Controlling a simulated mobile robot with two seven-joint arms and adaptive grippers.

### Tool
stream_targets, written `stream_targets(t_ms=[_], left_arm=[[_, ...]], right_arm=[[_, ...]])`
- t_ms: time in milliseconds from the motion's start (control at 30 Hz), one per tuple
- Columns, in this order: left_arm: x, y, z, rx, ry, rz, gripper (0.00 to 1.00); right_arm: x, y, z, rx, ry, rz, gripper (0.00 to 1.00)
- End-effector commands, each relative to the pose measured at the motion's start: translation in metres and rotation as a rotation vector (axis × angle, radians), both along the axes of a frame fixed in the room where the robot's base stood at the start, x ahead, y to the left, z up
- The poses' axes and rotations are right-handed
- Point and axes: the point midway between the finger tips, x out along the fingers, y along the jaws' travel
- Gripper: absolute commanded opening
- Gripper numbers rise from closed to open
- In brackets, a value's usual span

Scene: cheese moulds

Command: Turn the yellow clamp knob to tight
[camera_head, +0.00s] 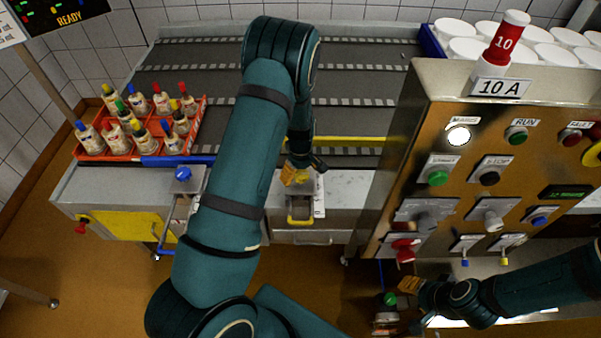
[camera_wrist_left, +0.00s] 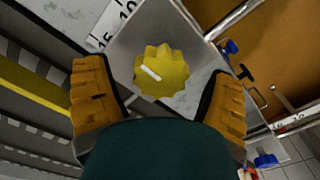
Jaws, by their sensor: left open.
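The yellow clamp knob (camera_wrist_left: 162,72) is a lobed disc with a white pointer line on its face. In the left wrist view it sits on a grey metal plate (camera_wrist_left: 140,28), with the line slanting from upper left to lower right. My left gripper (camera_wrist_left: 159,75) is open, its orange fingers on either side of the knob with visible gaps; contact is not seen. In the head view my left gripper (camera_head: 298,176) is over the conveyor's front edge and the knob is hidden or too small to tell. My right gripper (camera_head: 408,288) is low, below the control panel; its opening is unclear.
A numbered scale (camera_wrist_left: 117,22) lies beside the plate. A yellow rail (camera_head: 350,139) runs along the conveyor (camera_head: 365,80). A red crate of bottles (camera_head: 120,150) stands left. The control panel (camera_head: 480,150) with knobs and buttons stands right. A yellow handle (camera_head: 300,221) is below my left gripper.

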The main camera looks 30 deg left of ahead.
Motion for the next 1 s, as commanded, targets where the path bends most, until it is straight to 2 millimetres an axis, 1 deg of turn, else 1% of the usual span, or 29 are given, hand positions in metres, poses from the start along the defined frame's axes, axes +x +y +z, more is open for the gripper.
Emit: stream_targets(t_ms=[33, 67, 100, 167, 200, 233, 267, 467, 667, 867, 1000], left_arm=[[0.000, 0.000, 0.000, 0.000, 0.000, 0.000, 0.83], [0.000, 0.000, 0.000, 0.000, 0.000, 0.000, 0.76], [0.000, 0.000, 0.000, 0.000, 0.000, 0.000, 0.62], [0.000, 0.000, 0.000, 0.000, 0.000, 0.000, 0.41], [0.000, 0.000, 0.000, 0.000, 0.000, 0.000, 0.27], [0.000, 0.000, 0.000, 0.000, 0.000, 0.000, 0.17], [0.000, 0.000, 0.000, 0.000, 0.000, 0.000, 0.15], [0.000, 0.000, 0.000, 0.000, 0.000, -0.008, 0.15], [0.000, 0.000, 0.000, 0.000, 0.000, -0.063, 0.15], [0.000, 0.000, -0.001, 0.000, -0.001, -0.192, 0.15], [0.001, 0.000, -0.001, 0.001, -0.001, -0.318, 0.15]], right_arm=[[0.000, 0.000, 0.000, 0.000, 0.000, 0.000, 0.47], [0.000, 0.000, 0.000, 0.000, 0.000, 0.000, 0.47], [0.000, 0.000, 0.000, 0.000, 0.000, 0.000, 0.47], [0.000, 0.000, 0.000, 0.000, 0.000, 0.000, 0.47], [0.000, 0.000, 0.000, 0.000, 0.000, 0.000, 0.47], [0.000, 0.000, 0.000, 0.000, 0.000, 0.000, 0.47], [0.000, 0.000, 0.000, 0.000, 0.000, 0.000, 0.47], [0.000, 0.000, 0.000, 0.000, 0.000, 0.000, 0.47], [0.000, 0.000, -0.003, 0.000, 0.001, 0.000, 0.47], [-0.002, 0.000, -0.007, 0.001, 0.004, 0.003, 0.47], [-0.003, 0.001, -0.011, 0.002, 0.007, 0.006, 0.47]])
